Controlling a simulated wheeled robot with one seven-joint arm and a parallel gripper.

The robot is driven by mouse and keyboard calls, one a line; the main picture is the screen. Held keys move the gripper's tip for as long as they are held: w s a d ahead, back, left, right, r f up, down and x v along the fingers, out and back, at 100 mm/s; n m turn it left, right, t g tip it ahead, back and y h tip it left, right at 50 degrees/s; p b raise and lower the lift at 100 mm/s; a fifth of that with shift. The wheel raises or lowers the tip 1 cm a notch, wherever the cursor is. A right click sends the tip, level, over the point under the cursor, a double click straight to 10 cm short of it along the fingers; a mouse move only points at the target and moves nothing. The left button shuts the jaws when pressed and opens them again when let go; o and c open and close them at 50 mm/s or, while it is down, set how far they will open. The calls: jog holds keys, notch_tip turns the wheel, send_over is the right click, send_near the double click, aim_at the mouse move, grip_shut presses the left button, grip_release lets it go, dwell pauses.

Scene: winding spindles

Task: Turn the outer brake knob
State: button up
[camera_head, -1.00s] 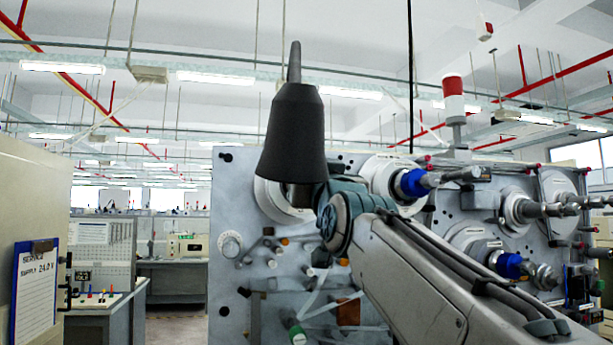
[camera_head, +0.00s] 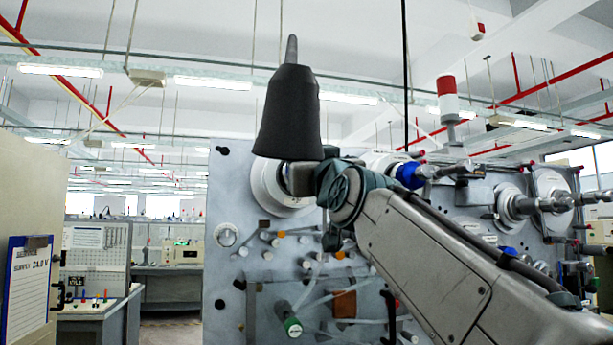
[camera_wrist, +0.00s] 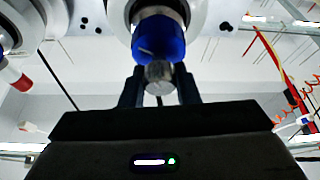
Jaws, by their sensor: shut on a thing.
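In the wrist view, a blue knob (camera_wrist: 160,38) with a bare metal end (camera_wrist: 159,72) projects towards me from a round pale mount. The two dark fingers of my gripper (camera_wrist: 159,82) lie on either side of the metal end and are shut on the knob piece. The finger contact is partly hidden. In the head view, a blue collar (camera_head: 409,175) shows on the grey machine panel (camera_head: 235,190), and a lower blue piece (camera_head: 508,253) is mostly behind my arm. I cannot tell which of them I hold. My gripper is not clear in the head view.
Metal spindles (camera_head: 530,205) project at the right, below a red and white beacon (camera_head: 448,98). A green-tipped knob (camera_head: 293,327) sits low on the panel. A clipboard (camera_head: 27,288) hangs at the left.

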jog(key=shift+n+g+y+b, duration=0.5)
jog(key=shift+n+y+b, duration=0.65)
jog(key=shift+n, duration=0.85)
jog(key=n+g+y, duration=0.1)
jog(key=n, duration=0.1)
jog(key=n+y, duration=0.1)
jog(key=n, duration=0.2)
jog(key=shift+n+g, duration=0.3)
jog(key=shift+g, duration=0.1)
jog(key=n+g, duration=0.1)
jog(key=n, duration=0.2)
jog(key=n+g+p, duration=0.1)
jog(key=n, duration=0.2)
jog(key=shift+y, duration=0.35)
jog(key=shift+n+g+p, duration=0.5)
jog(key=shift+n+p, duration=0.05)
jog(key=shift+n, duration=0.65)
jog(key=o, duration=1)
jog(key=shift+c, duration=0.2)
